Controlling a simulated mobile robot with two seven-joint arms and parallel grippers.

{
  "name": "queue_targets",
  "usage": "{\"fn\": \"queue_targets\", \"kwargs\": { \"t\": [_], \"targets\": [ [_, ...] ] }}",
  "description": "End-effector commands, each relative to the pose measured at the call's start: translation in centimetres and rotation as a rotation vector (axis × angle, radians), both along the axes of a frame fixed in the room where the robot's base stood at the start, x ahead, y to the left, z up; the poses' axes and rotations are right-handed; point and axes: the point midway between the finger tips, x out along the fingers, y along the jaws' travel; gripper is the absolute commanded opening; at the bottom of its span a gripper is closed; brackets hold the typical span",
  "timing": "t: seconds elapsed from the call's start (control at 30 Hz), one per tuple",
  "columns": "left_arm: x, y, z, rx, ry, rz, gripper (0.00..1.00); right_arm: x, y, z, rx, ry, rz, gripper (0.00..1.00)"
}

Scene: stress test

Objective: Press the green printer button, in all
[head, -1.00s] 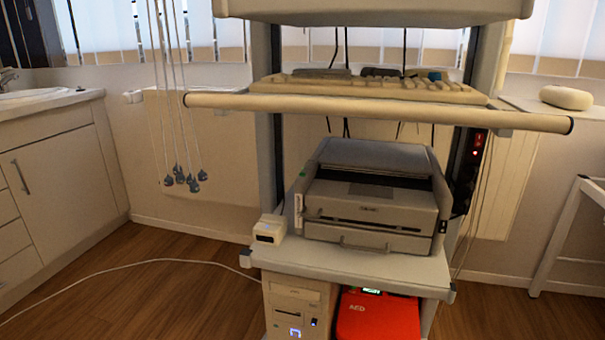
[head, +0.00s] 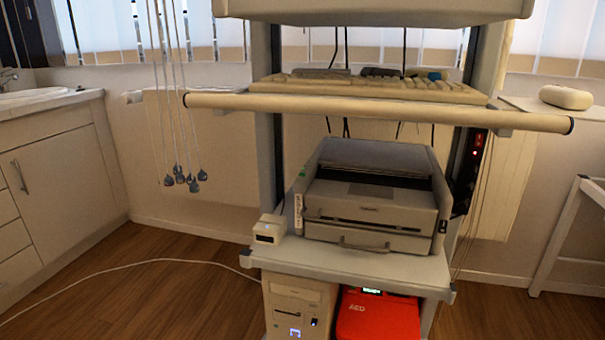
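A grey and white printer (head: 370,200) stands on the middle shelf of a cart. Its front faces me, with a paper slot and a drawer handle low down. A tiny green spot (head: 302,173) shows at the upper left front edge of the printer, beside a pale strip with small markings. It is too small to make out its shape or whether it is pressed in. Neither of my grippers is in view, and nothing touches the printer.
A keyboard shelf with a long front bar (head: 380,112) overhangs the printer. A small white box (head: 269,229) sits left of the printer. A computer tower (head: 297,308) and a red AED case (head: 378,316) are below. Hanging leads (head: 180,175) are at left; a cable (head: 150,262) crosses the floor.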

Motion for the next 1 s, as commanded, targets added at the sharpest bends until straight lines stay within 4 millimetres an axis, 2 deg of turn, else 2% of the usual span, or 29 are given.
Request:
{"fn": "queue_targets", "kwargs": {
  "t": [0.87,1.0],
  "targets": [
    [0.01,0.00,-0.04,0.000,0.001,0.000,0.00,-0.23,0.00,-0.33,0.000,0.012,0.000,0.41],
    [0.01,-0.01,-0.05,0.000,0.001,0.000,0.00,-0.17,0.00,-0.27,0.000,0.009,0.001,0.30]
  ]
}}
